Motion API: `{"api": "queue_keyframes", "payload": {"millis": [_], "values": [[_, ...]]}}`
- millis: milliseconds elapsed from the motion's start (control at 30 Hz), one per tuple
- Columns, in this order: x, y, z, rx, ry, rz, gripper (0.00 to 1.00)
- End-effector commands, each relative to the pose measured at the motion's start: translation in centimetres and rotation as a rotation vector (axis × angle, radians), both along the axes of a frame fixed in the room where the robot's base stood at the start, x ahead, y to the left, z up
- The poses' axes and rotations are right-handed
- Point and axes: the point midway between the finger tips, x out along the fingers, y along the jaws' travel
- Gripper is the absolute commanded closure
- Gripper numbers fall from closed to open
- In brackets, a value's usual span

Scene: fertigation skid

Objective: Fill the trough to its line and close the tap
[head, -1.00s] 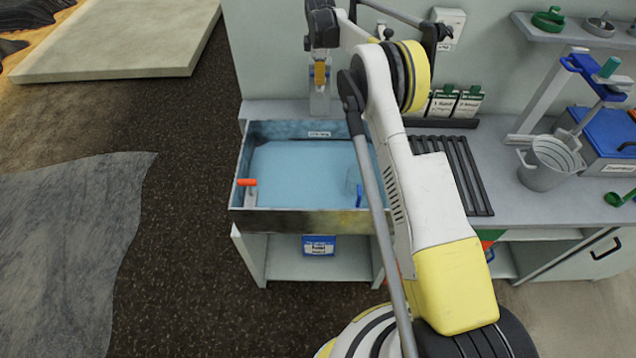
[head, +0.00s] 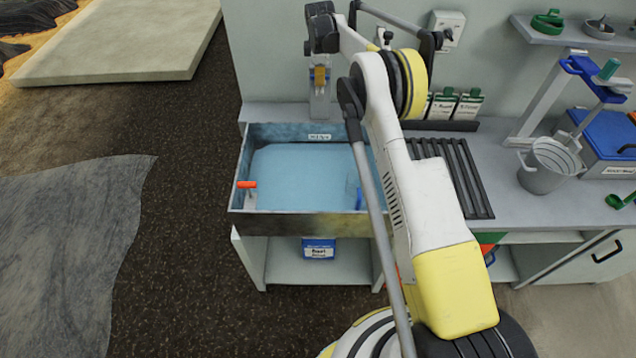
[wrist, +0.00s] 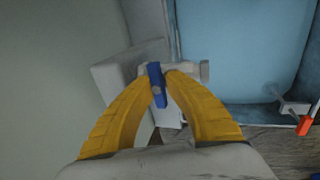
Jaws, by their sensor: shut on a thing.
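The trough (head: 300,222) is a rectangular metal basin on the bench, holding a broad sheet of blue water (head: 303,180). Its water also fills the upper right of the wrist view (wrist: 240,45). A pale tap body (wrist: 187,72) with a blue handle (wrist: 157,85) stands at the trough's back edge. My gripper (wrist: 165,80) has its yellow fingers shut on the blue handle. In the head view my gripper (head: 320,78) is at the wall behind the trough. I cannot make out a fill line or a water stream.
An orange-tipped fitting (head: 246,185) sits at the trough's left front corner, and a small blue piece (head: 358,197) is at its right front. A black slatted rack (head: 465,180) and a grey bucket (head: 546,165) stand to the right. My arm crosses the trough's right side.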

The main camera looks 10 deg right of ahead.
Motion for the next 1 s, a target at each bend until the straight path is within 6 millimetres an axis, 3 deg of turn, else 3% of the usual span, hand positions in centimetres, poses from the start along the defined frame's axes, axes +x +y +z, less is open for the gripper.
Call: {"api": "queue_keyframes", "payload": {"millis": [267,600,1000], "values": [[0.23,-0.12,0.14,-0.002,-0.009,0.018,1.00],[0.22,-0.10,0.14,-0.002,-0.009,0.341,1.00],[0.23,-0.04,0.19,-0.002,-0.009,0.346,1.00]]}}
